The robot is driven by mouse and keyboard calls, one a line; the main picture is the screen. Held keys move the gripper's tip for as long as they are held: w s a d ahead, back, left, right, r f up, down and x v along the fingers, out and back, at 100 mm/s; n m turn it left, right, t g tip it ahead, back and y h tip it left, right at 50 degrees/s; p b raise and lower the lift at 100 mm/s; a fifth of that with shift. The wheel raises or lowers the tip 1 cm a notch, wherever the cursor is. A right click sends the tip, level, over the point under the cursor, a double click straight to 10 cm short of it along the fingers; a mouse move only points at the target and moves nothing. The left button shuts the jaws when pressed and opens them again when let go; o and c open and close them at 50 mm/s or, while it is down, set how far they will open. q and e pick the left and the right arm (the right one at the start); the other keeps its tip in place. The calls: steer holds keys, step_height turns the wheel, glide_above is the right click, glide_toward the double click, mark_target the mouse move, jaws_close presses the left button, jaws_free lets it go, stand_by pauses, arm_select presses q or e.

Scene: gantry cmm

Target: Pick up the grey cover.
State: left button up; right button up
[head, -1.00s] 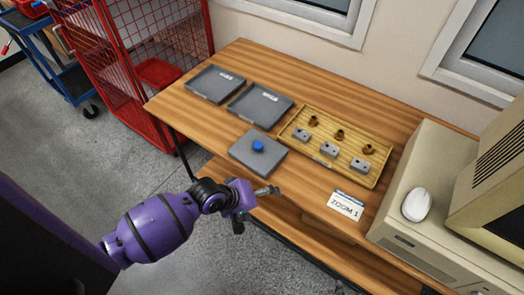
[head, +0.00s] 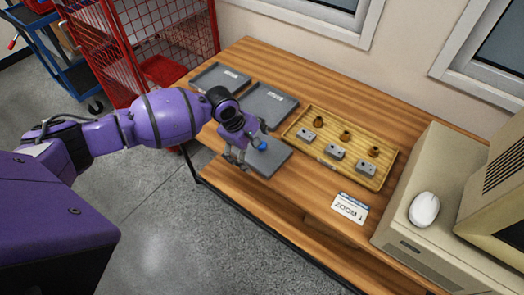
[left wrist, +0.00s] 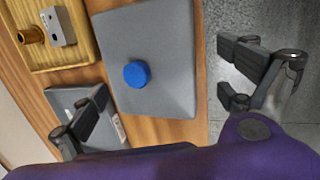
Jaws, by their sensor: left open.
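The grey cover (head: 270,162) is a flat square plate with a round blue knob (head: 260,144) on its middle. It lies on the wooden table near the front edge. In the left wrist view the cover (left wrist: 170,40) and its blue knob (left wrist: 137,74) are in clear sight. My left gripper (head: 248,146) is open and empty, above the cover with its fingers around the knob's area, apart from it. In the left wrist view its two fingers (left wrist: 165,98) stand wide at either side. My arm hides the cover's left part in the head view. My right gripper is not in view.
Two grey trays (head: 218,77) (head: 270,104) lie behind the cover. A yellow tray (head: 318,155) with grey blocks and brass parts is to its right. A white card (head: 349,208) and a beige computer (head: 425,195) are farther right. A red cage (head: 185,30) stands at the back left.

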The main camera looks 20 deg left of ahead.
arm_select(q)
steer(key=shift+x, duration=1.2)
steer(key=c, duration=1.3)
steer(key=shift+r, duration=0.1)
